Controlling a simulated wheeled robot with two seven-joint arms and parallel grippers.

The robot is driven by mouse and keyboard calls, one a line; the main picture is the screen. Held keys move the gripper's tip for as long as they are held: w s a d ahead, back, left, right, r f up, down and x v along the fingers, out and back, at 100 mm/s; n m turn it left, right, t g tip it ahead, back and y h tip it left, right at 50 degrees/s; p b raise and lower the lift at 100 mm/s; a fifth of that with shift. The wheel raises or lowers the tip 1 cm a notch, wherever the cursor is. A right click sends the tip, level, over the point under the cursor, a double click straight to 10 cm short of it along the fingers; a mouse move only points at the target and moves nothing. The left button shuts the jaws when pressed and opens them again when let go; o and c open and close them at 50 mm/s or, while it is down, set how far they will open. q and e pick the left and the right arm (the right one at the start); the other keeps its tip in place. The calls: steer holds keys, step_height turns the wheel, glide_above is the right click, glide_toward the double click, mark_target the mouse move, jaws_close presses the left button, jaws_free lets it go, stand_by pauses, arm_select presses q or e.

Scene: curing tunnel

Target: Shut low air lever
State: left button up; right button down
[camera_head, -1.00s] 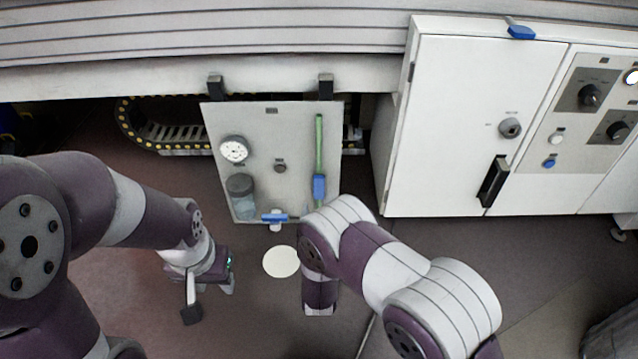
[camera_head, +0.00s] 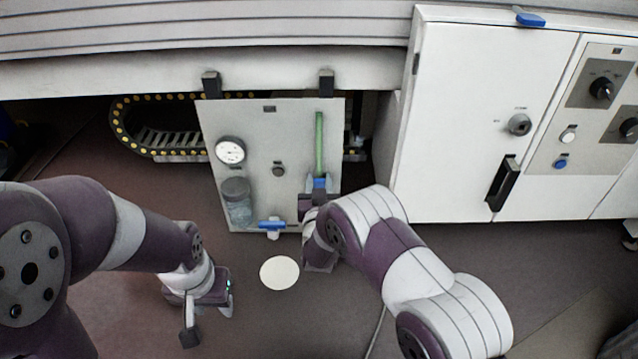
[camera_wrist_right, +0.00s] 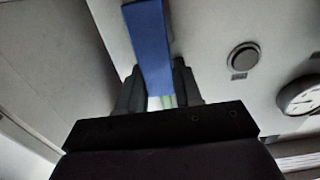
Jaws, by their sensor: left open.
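A grey panel (camera_head: 262,128) hangs on two black hooks. A blue lever (camera_head: 319,183) sits low on the green pipe (camera_head: 319,140) at its right side. A second blue lever (camera_head: 271,225) lies crosswise at the panel's bottom edge. My right gripper (camera_head: 319,190) is at the blue lever on the green pipe. In the right wrist view, its dark fingers (camera_wrist_right: 160,90) stand on both sides of the blue lever (camera_wrist_right: 150,45); whether they grip it I cannot tell. My left gripper (camera_head: 208,322) is open and empty over the floor, left of a pale disc.
The panel also carries a gauge (camera_head: 230,150), a clear bowl (camera_head: 237,205) and a dark knob (camera_head: 278,168). A white cabinet (camera_head: 465,120) with a black handle (camera_head: 503,184) stands to the right. A pale round disc (camera_head: 279,272) lies on the floor.

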mark_target(339, 183)
steer(key=shift+d, duration=0.15)
steer(key=shift+d+m+p, duration=0.45)
steer(key=shift+m, duration=0.65)
steer(key=d+m, duration=0.1)
steer(key=m, duration=0.1)
steer(key=f+m, duration=0.1)
steer(key=m, duration=0.1)
steer(key=d+m, duration=0.1)
steer(key=m, duration=0.1)
steer(key=shift+d+f+p, duration=0.25)
steer(key=shift+d+p, duration=0.1)
steer(key=shift+p, duration=0.05)
steer(key=f+m, duration=0.1)
steer(key=m, duration=0.1)
steer(key=d+f+m, duration=0.1)
steer(key=m, duration=0.1)
steer(key=shift+d+m, duration=0.15)
steer(key=shift+m, duration=0.25)
steer(key=shift+d+f+m+b, duration=0.2)
steer(key=shift+f+m, duration=0.4)
steer(key=shift+m, duration=0.65)
steer(key=shift+d+f+m+b, duration=0.1)
steer(key=shift+f+m+b, duration=0.35)
steer(key=shift+m, duration=0.8)
steer(key=shift+f, duration=0.15)
steer(key=c, duration=0.8)
jaws_free()
steer(key=shift+c, duration=0.2)
